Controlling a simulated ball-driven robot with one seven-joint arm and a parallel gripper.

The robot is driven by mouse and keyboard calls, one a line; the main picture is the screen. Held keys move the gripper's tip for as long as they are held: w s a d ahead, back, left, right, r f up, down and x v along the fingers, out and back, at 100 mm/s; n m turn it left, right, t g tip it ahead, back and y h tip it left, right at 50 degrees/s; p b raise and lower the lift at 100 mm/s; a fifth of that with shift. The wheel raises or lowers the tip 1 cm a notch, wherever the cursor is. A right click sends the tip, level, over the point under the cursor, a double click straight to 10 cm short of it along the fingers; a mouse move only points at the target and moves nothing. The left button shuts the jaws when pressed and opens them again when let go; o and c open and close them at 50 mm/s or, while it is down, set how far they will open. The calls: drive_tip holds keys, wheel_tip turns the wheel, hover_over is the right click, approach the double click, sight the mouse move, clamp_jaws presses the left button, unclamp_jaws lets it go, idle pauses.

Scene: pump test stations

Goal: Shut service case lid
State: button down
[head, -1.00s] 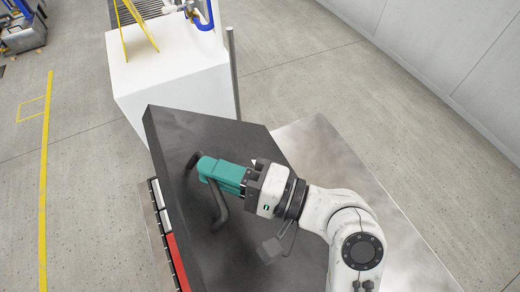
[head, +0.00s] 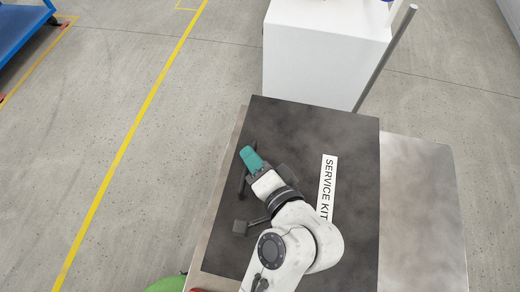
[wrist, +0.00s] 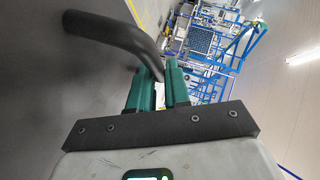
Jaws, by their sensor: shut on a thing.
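The service case lid (head: 350,150) is a dark panel with a white "SERVICE KIT" label (head: 327,185) on top. It looks flat or nearly flat in the head view; whether it rests fully on the case below cannot be told. Its black bar handle (head: 242,185) is near the left edge, partly hidden by my arm. My gripper (head: 249,157), with teal fingers, is shut on the handle. In the wrist view the curved handle (wrist: 105,28) runs to the fingertips of my gripper (wrist: 158,80). The case body is hidden under the lid.
A bare metal bench top (head: 425,200) extends right of the lid. A white block (head: 325,55) and a grey pole (head: 385,60) stand behind it. Open floor with a yellow line (head: 130,145) lies left. A blue cart (head: 20,40) is at the upper left.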

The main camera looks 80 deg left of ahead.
drive_tip(key=shift+s+f, duration=0.35)
drive_tip(key=c, duration=1.1)
unclamp_jaws()
drive_tip(key=shift+a, duration=0.15)
drive_tip(key=shift+c, duration=0.2)
drive_tip(key=shift+w, duration=0.1)
drive_tip(key=shift+r, duration=0.1)
drive_tip(key=shift+w+d, duration=0.15)
drive_tip(key=shift+d, duration=0.1)
drive_tip(key=b+v, duration=0.1)
drive_tip(key=v, duration=0.9)
drive_tip(key=shift+d, duration=0.1)
drive_tip(key=shift+w, duration=0.1)
